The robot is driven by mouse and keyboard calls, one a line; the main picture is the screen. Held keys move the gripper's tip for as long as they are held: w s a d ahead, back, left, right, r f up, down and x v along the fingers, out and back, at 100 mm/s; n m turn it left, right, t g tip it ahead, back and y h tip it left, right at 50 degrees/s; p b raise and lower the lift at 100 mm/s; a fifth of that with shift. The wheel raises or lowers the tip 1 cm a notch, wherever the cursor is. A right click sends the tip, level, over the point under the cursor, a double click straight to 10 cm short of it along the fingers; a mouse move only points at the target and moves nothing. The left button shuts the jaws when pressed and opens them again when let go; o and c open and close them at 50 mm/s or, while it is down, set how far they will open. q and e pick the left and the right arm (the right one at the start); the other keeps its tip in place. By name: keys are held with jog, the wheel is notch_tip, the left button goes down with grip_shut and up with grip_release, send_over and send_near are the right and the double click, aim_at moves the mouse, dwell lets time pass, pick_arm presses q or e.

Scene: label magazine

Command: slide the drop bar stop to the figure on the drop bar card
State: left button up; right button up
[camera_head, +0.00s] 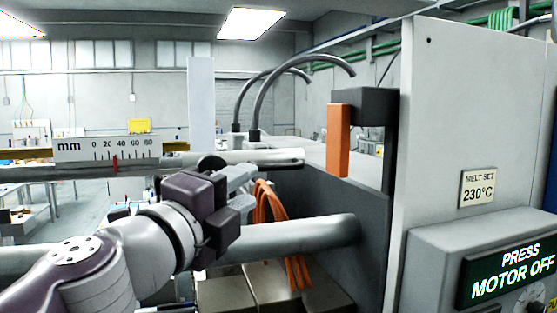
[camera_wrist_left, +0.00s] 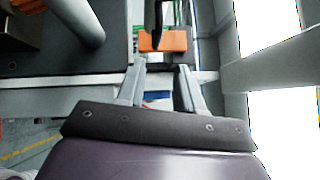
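A pale horizontal bar (camera_head: 265,157) runs across the head view behind my left gripper. A white scale marked mm (camera_head: 90,149), numbered 0 to 80, is at its left, with a red pointer (camera_head: 115,164) between 20 and 40. A dark round piece (camera_head: 211,162) shows at the bar just above my gripper; I cannot tell whether it is the stop. My left gripper (camera_head: 250,187) is in front of and below the bar, fingers apart. In the left wrist view, the gripper (camera_wrist_left: 161,66) is open with nothing between its fingers. No card naming the drop bar is readable. My right gripper is not in view.
An orange block (camera_head: 338,140) is on a dark bracket at the right; it also shows ahead of the fingers in the left wrist view (camera_wrist_left: 162,41). A "MELT SET 230°C" card (camera_head: 478,188) is on the grey cabinet.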

aim_at(277, 169)
pick_arm(q)
jog(key=x, duration=1.1)
jog(key=shift+w+f, duration=0.2)
jog(key=shift+w, duration=0.3)
grip_shut()
